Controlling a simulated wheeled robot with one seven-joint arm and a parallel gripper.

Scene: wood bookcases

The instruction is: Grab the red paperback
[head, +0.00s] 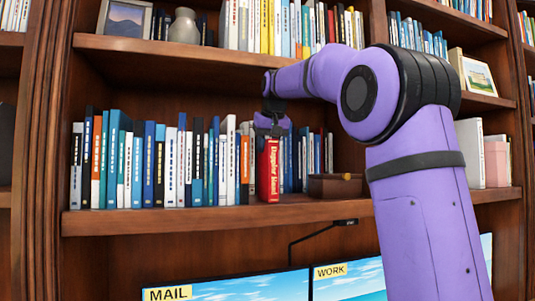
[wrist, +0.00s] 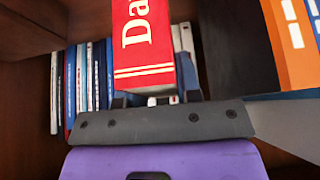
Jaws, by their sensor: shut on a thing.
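The red paperback (head: 268,172) stands upright at the front of the middle shelf in the head view, its spine with white lettering facing out. It sticks out in front of the row of books. My gripper (head: 270,128) is at its top edge, shut on it. In the wrist view the red paperback (wrist: 145,45) fills the upper middle, with part of its white lettering cut off by the frame. My gripper (wrist: 155,100) lies across its near end there; the fingertips are partly hidden.
A tight row of books (head: 150,165) stands left of the red paperback. More books (head: 310,155) stand behind it and to its right. A small brown box (head: 335,187) sits on the shelf to the right. The upper shelf (head: 165,48) runs above my gripper. Two screens (head: 240,290) stand below.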

